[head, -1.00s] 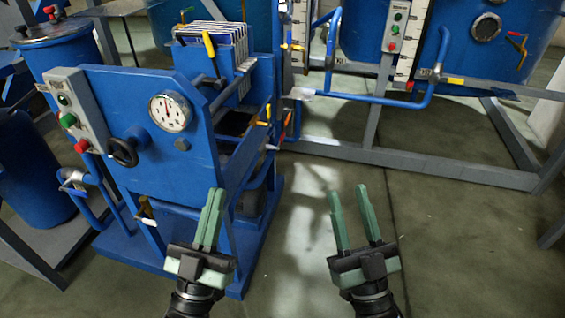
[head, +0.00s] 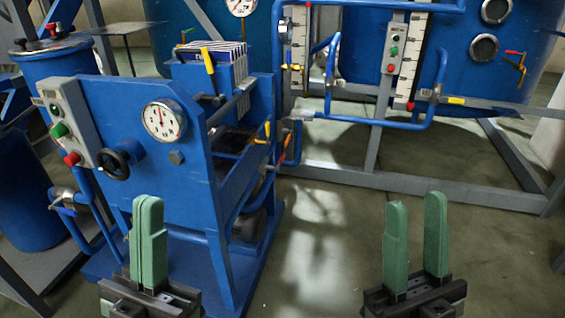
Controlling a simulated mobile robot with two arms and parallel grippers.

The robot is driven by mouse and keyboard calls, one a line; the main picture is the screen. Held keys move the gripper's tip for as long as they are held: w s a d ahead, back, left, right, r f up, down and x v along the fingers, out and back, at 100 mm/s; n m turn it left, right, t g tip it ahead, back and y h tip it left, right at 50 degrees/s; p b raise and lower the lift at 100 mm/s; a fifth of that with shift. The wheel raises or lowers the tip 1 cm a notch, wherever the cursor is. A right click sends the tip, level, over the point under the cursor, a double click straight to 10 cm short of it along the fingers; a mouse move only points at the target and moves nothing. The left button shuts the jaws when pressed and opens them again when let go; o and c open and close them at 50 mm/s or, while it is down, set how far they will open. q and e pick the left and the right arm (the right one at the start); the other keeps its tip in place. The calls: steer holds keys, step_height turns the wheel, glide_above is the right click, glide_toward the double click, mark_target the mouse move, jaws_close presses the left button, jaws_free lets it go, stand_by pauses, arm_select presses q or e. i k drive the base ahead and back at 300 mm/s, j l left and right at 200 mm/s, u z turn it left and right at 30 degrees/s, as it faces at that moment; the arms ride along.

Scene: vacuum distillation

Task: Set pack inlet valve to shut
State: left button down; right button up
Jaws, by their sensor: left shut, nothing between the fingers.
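Several small lever valves show on the blue filter press (head: 209,200), and I cannot tell which one is the pack inlet valve. A yellow lever (head: 208,60) stands nearly upright by the white plate pack (head: 222,52). A smaller yellow lever (head: 267,131) and an orange-red lever (head: 283,151) are at the press's right side. My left gripper (head: 148,203) is shut and empty, in front of the press's lower front. My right gripper (head: 416,204) is open and empty over the floor, right of the press. Neither gripper touches a valve.
The press front has a gauge (head: 163,120), a black handwheel (head: 120,158) and a button box (head: 62,125). Blue tanks (head: 480,60) on a grey frame (head: 420,188) stand behind. The floor (head: 320,250) between the grippers is clear.

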mark_target(280, 161)
steer(key=i+z, duration=0.45)
steer(key=i+j+z, duration=0.2)
steer(key=i+z, duration=0.3)
